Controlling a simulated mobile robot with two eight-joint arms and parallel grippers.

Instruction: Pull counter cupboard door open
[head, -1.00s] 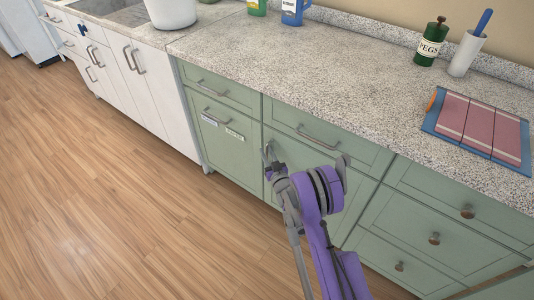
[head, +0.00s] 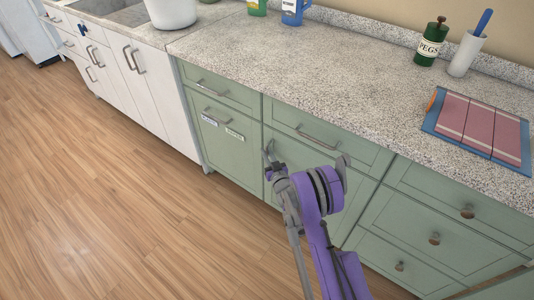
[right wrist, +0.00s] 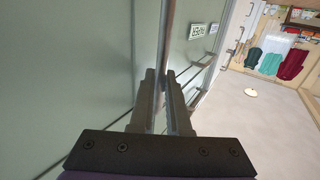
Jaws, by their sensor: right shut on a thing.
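The green counter cupboard door (head: 291,150) is below a drawer in the middle of the green counter. It looks closed, flush with the front, though my right arm hides much of it. My right gripper (head: 268,155) is at the door's left edge. In the right wrist view, the gripper (right wrist: 161,80) is shut on the door's upright metal bar handle (right wrist: 168,35). The pale green door panel (right wrist: 95,60) lies to the left of the fingers there. My left gripper is not in view.
A drawer with a bar handle (head: 317,138) is just above the door. A labelled green panel (head: 225,150) adjoins on the left, and drawers with round knobs (head: 434,238) on the right. The wooden floor (head: 110,190) in front is clear.

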